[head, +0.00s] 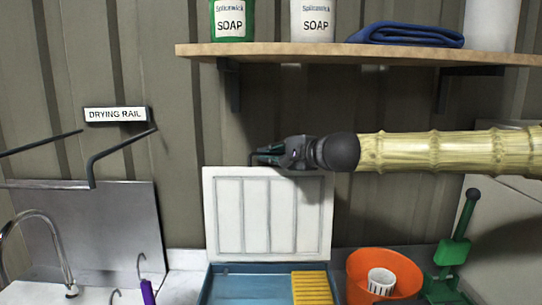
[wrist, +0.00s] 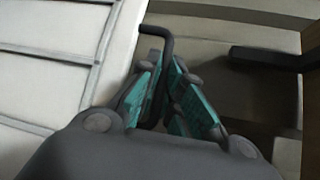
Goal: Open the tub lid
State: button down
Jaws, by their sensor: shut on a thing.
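The white tub lid (head: 268,215) stands raised, about upright, behind the blue tub (head: 245,283) in the head view. It also fills the left of the wrist view (wrist: 45,60). My gripper (head: 262,158) is at the lid's top edge, reaching in from the right. In the wrist view its teal-padded fingers (wrist: 170,95) are shut on the dark bar handle (wrist: 155,35) of the lid. The tub is open below and holds a yellow ribbed block (head: 311,288). The tub's lower part is cut off by the frame.
An orange bucket (head: 404,268) with a white cup inside and a green pump-like tool (head: 453,250) stand right of the tub. A wooden shelf (head: 350,52) with soap containers and a blue cloth hangs above. The drying rail (head: 120,145) and a tap (head: 45,225) are at left.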

jog(key=shift+s+f+b, duration=0.2)
jog(key=shift+s+b, duration=0.15)
jog(key=shift+b, duration=0.4)
jog(key=s+n+t+y+b, duration=0.1)
jog(key=s+b, duration=0.5)
jog(key=b, duration=0.3)
jog(key=shift+r+t, duration=0.15)
jog(key=shift+t, duration=0.15)
jog(key=c, duration=1.9)
grip_release()
jog(key=shift+o, duration=0.2)
jog(key=shift+s, duration=0.1)
jog(key=f+v, duration=0.1)
jog(key=v, duration=1.1)
jog(key=shift+r, duration=0.45)
jog(key=shift+d+f, duration=0.1)
